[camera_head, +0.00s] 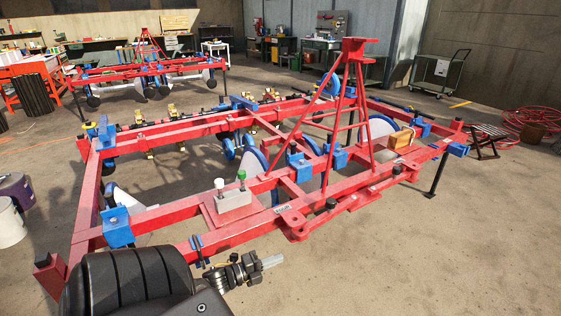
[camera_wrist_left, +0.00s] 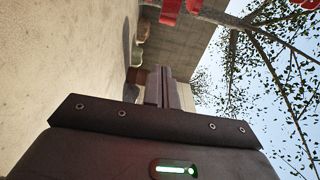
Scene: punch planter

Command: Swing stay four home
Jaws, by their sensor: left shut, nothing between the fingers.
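The red planter frame (camera_head: 172,213) fills the middle of the head view, with blue brackets, discs and a red A-shaped tower (camera_head: 352,110). A dark support leg (camera_head: 437,176) stands under its right end. I cannot tell which part is stay four. My left gripper (camera_head: 270,262) is in front of the frame's near beam, at the end of my black arm; its fingers are shut and empty. In the left wrist view the closed fingers (camera_wrist_left: 160,88) point at a concrete wall, with nothing between them. My right gripper is not in view.
A grey box (camera_head: 233,207) with a white and a green knob sits on the frame. A white bucket (camera_head: 10,222) stands at the left. A folding stool (camera_head: 487,138) and a red hose coil (camera_head: 535,120) are at the right. The floor at the front right is clear.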

